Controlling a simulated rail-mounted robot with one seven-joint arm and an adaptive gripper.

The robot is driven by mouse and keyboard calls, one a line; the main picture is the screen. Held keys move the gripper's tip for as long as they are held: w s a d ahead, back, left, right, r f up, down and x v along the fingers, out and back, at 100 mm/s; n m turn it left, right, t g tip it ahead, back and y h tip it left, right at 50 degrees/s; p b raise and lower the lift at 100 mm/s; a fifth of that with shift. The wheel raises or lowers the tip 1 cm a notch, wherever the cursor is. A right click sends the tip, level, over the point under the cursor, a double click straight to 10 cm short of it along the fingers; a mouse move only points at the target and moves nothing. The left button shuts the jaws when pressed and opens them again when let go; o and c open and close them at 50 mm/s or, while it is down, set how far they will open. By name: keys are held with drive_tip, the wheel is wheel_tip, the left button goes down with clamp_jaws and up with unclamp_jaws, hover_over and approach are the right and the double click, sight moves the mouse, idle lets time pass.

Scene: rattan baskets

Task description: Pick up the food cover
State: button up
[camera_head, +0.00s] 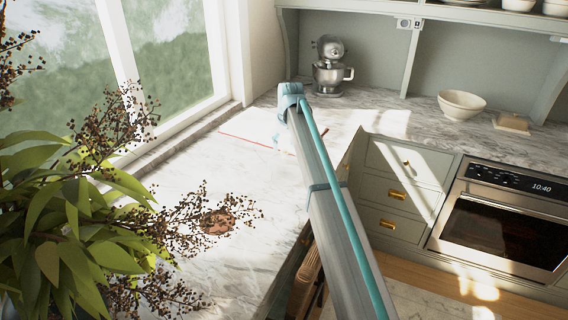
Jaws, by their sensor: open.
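I cannot make out a food cover with certainty. A small brown, rounded object (216,222) lies on the marble counter (190,180), partly hidden by plant twigs; I cannot tell whether it is the food cover. My arm reaches up from the lower right across the middle of the picture and hides part of the counter. A small pale teal shape shows just left of my arm, too unclear to name. My gripper cannot be made out in this view.
A leafy plant with berry twigs (85,235) fills the left foreground. A silver stand mixer (330,68) stands at the back. A cream bowl (461,104) and a tan block (511,122) sit on the right counter, above drawers (395,195) and an oven (500,225).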

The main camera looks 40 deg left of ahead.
sight(284, 150)
drive_tip(key=p+x, duration=0.2)
drive_tip(key=x, duration=0.3)
clamp_jaws()
drive_tip(key=shift+r, duration=0.1)
